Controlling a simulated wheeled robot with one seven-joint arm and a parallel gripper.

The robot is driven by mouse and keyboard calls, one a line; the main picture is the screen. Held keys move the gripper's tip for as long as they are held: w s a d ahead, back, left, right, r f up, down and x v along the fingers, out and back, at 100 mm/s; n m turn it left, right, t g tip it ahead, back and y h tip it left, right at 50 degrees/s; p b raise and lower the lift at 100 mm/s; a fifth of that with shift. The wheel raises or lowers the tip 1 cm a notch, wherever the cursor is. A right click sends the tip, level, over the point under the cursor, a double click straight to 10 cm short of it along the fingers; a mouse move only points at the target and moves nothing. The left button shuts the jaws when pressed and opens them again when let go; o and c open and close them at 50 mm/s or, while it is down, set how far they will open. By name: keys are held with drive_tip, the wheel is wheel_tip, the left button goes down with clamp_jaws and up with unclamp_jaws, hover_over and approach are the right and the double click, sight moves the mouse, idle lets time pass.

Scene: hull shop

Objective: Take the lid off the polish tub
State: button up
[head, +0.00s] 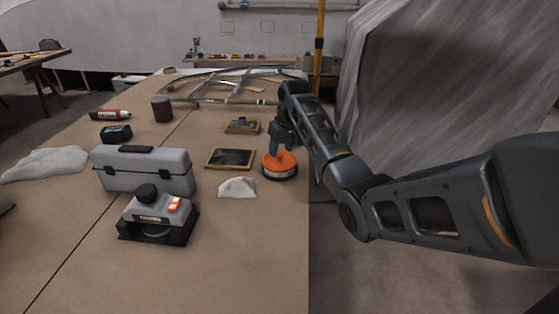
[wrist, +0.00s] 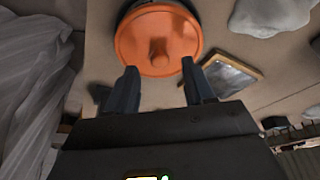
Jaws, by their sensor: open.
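The polish tub (head: 280,175) is a low round tub with a pale side, standing near the right edge of the workbench. Its orange lid (head: 272,161) sits on top and has a knob (wrist: 158,52) in the middle, clear in the wrist view. My gripper (head: 276,152) is just above the lid in the head view, pointing down. In the wrist view, the fingers of my gripper (wrist: 159,72) are apart on either side of the knob line, with nothing between them. I cannot tell whether they touch the lid.
A dark framed plate (head: 230,158) and a white cloth (head: 238,187) lie left of the tub. A grey toolbox (head: 146,172) and a sander (head: 158,216) stand further left. The bench (head: 250,260) is clear at the front. A large draped sheet (head: 440,90) hangs to the right.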

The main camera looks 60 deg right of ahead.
sight(280, 159)
drive_tip(key=shift+x, duration=1.3)
drive_tip(key=shift+c, duration=0.4)
clamp_jaws()
